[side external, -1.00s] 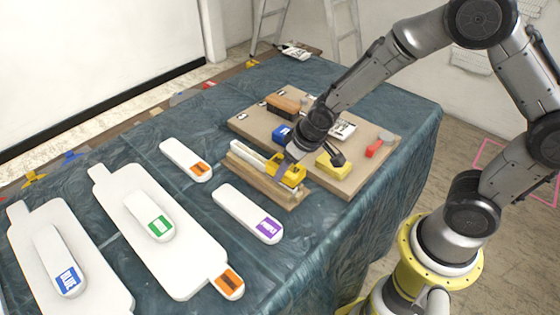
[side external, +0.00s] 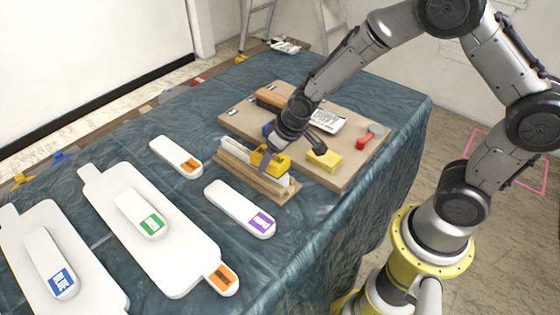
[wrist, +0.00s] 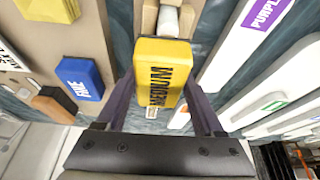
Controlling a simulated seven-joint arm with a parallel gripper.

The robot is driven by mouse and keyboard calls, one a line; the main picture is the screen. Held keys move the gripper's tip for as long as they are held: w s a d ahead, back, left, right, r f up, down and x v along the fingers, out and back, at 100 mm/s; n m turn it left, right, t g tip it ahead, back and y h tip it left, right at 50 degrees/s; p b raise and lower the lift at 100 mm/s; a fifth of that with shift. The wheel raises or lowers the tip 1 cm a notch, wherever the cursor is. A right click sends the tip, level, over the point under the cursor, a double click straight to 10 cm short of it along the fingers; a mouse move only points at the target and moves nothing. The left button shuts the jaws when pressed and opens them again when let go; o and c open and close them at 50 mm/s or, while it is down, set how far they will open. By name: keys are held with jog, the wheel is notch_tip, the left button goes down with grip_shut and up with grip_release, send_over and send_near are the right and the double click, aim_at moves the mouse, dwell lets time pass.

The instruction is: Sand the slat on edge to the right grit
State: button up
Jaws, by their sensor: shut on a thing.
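The pale slat (side external: 236,149) stands on edge in a wooden holder (side external: 240,178) at the near left side of the tool board. My gripper (side external: 268,163) is shut on a yellow sanding block (side external: 270,159) marked MEDIUM. The block sits over the middle of the slat and appears to rest on its top edge; exact contact is hidden. Slat shows on both sides of the block. In the wrist view the block (wrist: 162,72) is between my fingers, with a bit of slat (wrist: 168,20) beyond it. A blue block (wrist: 82,78) marked FINE lies on the board.
Another yellow block (side external: 325,160), a wood-backed brush (side external: 272,98), a printed label (side external: 328,122) and a red-handled tool (side external: 368,137) lie on the board (side external: 345,180). A purple-labelled white slat (side external: 238,208) lies just in front of the holder. More white pieces lie at left.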

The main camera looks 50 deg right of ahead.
aim_at(225, 138)
jog(key=shift+w+f, duration=0.1)
jog(key=shift+w, duration=8.6)
jog(key=shift+w+r, duration=0.2)
notch_tip(225, 138, up, 8)
